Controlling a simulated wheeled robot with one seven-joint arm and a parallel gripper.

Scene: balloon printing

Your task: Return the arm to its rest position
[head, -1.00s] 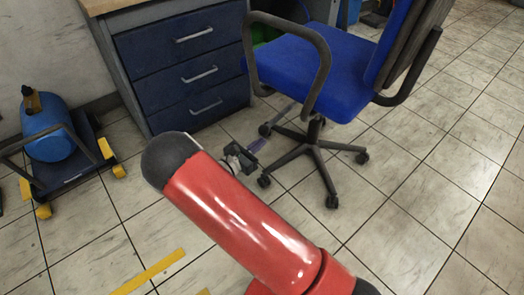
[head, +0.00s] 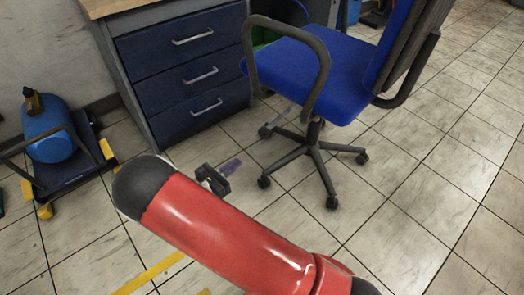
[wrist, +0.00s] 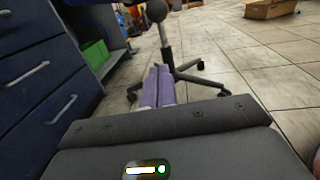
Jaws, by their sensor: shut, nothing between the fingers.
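My red arm with its dark rounded elbow reaches across the lower middle of the head view. The gripper is in the air above the tiled floor, in front of the drawer cabinet and left of the chair's base. The wrist and part of the gripper body are hidden behind the arm in the head view.
A blue office chair (head: 318,75) stands right of the gripper. A desk with dark blue drawers (head: 192,75) stands behind. A blue tank (head: 50,130) on a small cart is at the left. A cardboard box (wrist: 270,9) lies farther off. Floor on the right is clear.

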